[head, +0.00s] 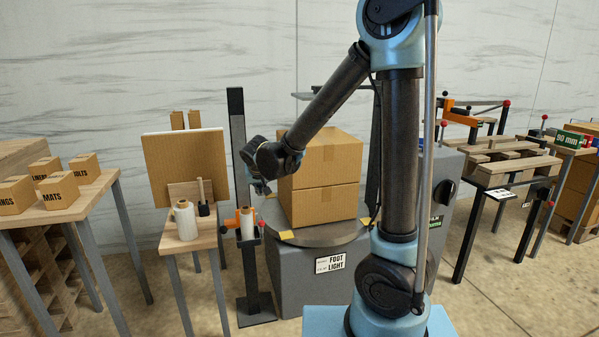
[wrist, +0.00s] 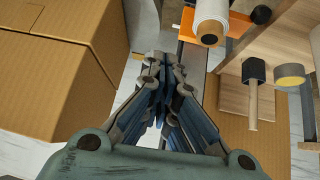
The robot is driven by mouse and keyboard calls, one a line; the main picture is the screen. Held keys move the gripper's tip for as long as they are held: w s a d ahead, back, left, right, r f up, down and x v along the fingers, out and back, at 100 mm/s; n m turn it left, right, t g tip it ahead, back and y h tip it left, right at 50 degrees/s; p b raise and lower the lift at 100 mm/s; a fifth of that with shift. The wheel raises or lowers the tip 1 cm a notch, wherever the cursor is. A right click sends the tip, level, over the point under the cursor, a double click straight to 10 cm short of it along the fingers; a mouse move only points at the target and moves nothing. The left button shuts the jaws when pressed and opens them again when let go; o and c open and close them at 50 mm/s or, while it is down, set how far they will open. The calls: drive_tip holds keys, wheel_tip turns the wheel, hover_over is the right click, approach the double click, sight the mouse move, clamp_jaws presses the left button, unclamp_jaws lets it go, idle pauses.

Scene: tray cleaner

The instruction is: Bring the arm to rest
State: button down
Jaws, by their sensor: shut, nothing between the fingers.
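My arm rises from its base in the right middle of the head view and bends down to the left. My gripper (head: 262,188) hangs in front of the left side of the stacked cardboard boxes (head: 325,170). In the wrist view my gripper (wrist: 165,70) has its fingers together with nothing between them. The boxes (wrist: 60,70) are to its left in the wrist view, and the gripper appears apart from them.
The boxes stand on a round turntable (head: 330,235) on a grey machine. Left of it are a black post (head: 240,130) with a film roll (head: 247,222) on an orange holder, and a small table (head: 200,240) with another roll. A pallet table (head: 500,165) stands at right.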

drive_tip(key=s+d+r+m+g+h, duration=0.15)
drive_tip(key=s+d, duration=0.35)
drive_tip(key=d, duration=0.8)
drive_tip(key=s+d+r+g, duration=0.15)
drive_tip(key=s+d, duration=0.35)
drive_tip(key=d, duration=0.8)
drive_tip(key=s+d+f+g, duration=0.1)
drive_tip(key=s+d+f, duration=0.1)
drive_tip(key=s, duration=0.4)
drive_tip(key=s+d+f+g, duration=0.1)
drive_tip(key=s+d+f, duration=0.1)
drive_tip(key=s+d, duration=0.3)
drive_tip(key=s+d+f+m, duration=0.1)
drive_tip(key=s+d+f, duration=0.1)
drive_tip(key=s, duration=0.5)
drive_tip(key=shift+s+d+f+g, duration=0.3)
drive_tip(key=shift+s+d+g, duration=0.1)
drive_tip(key=shift+d, duration=0.4)
drive_tip(key=shift+w, duration=0.1)
drive_tip(key=shift+w+f, duration=0.2)
drive_tip(key=shift+w, duration=0.25)
drive_tip(key=shift+s, duration=0.1)
